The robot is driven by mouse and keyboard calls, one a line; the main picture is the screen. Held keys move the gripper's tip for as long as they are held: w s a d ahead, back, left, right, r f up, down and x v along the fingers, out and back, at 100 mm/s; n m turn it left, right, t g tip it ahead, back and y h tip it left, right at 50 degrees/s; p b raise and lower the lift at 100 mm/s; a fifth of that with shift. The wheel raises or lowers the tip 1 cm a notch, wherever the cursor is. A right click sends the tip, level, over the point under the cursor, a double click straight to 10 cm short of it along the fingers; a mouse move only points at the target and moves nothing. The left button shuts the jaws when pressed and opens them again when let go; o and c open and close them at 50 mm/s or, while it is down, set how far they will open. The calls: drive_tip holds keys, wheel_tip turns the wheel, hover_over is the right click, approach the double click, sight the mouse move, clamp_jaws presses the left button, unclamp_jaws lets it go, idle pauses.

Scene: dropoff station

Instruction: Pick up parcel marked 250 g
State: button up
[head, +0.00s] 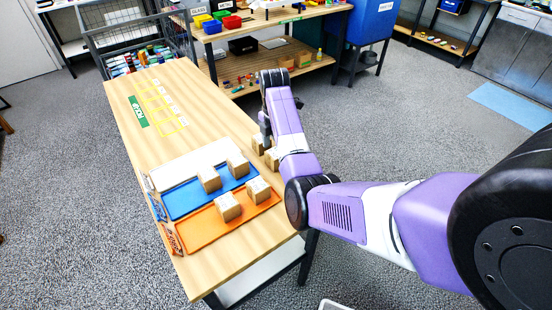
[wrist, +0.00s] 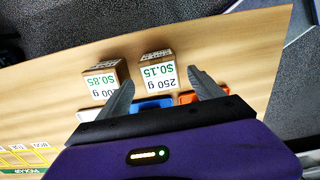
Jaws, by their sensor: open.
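The parcel marked 250 g (wrist: 158,72) is a brown box with a white label reading 250 g and $0.15 in the wrist view. It stands upright on the wooden table, framed between my gripper's two fingertips. My gripper (wrist: 160,77) is open and empty. I cannot tell whether its fingers are level with the box or still short of it. A second box (wrist: 104,82), labelled $0.85 with its weight partly hidden, stands left of it, close to the left finger. In the head view my gripper is mostly hidden by my arm, above two boxes (head: 272,158) at the table's right edge.
White (head: 184,167), blue (head: 182,203) and orange (head: 203,231) trays lie on the table (head: 160,240). Several boxes (head: 227,207) stand on the blue and orange trays. The green-labelled yellow grid (head: 165,108) at the far end is empty. A wire cage (head: 125,40) stands behind.

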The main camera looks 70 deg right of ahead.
wheel_tip(320, 180, down, 5)
drive_tip(key=shift+s+d+r+p, duration=0.1)
drive_tip(key=shift+p, duration=0.35)
clamp_jaws()
